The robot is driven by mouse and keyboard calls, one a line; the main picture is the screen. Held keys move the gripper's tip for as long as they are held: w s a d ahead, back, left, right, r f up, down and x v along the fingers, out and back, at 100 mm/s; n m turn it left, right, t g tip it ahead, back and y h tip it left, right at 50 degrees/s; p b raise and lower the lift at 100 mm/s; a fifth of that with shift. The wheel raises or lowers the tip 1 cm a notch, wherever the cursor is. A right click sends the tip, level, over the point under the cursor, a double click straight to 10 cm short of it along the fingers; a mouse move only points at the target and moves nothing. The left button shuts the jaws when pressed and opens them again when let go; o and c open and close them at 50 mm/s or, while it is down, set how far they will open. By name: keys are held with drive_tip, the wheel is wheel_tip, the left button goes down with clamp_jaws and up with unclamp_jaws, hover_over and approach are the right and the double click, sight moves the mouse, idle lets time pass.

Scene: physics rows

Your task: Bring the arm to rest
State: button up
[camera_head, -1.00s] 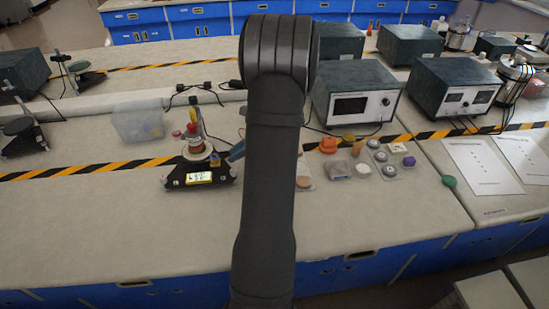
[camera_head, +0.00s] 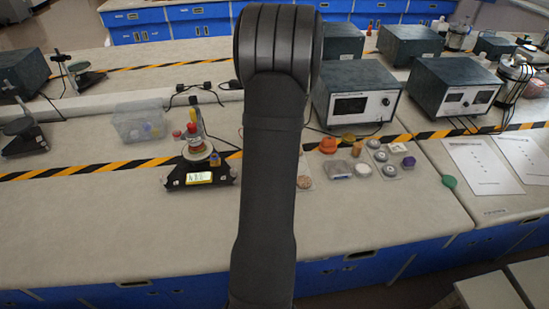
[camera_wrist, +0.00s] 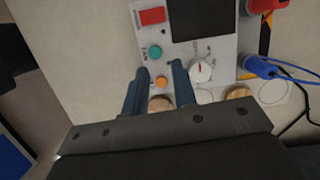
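My arm (camera_head: 268,170) stands upright across the middle of the head view, its rounded joint at the top. My gripper is hidden behind it there. In the wrist view my gripper (camera_wrist: 160,77) shows two dark blue-grey fingers with a clear gap between them. It is open, with nothing held between the fingers. Beyond the fingers is a white panel (camera_wrist: 222,62) with a dark screen, a red switch, a green button, an orange button and a white knob. How far the fingertips are from the panel is hard to tell.
A black scale-like device (camera_head: 199,178) and a clear bin (camera_head: 139,122) stand left of the arm. To the right are several small coloured pieces and instrument boxes (camera_head: 356,92). Red and blue plugs (camera_wrist: 262,67) with cables show in the wrist view. The front left bench is clear.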

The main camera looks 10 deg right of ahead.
idle(0.6)
drive_tip(key=a+y, duration=0.1)
drive_tip(key=a, duration=0.1)
drive_tip(key=a+y, duration=0.1)
drive_tip(key=a, duration=0.1)
drive_tip(key=a+m+y, duration=0.1)
drive_tip(key=a+y, duration=0.1)
drive_tip(key=shift+w+a, duration=0.3)
drive_tip(key=w+a+r+m+t+y, duration=0.2)
drive_tip(key=w+a+r+t+y, duration=0.1)
drive_tip(key=a, duration=0.4)
drive_tip(key=shift+w+a+r+y, duration=0.15)
drive_tip(key=shift+w+r+y, duration=0.3)
drive_tip(key=shift+y, duration=0.95)
drive_tip(key=shift+f, duration=0.15)
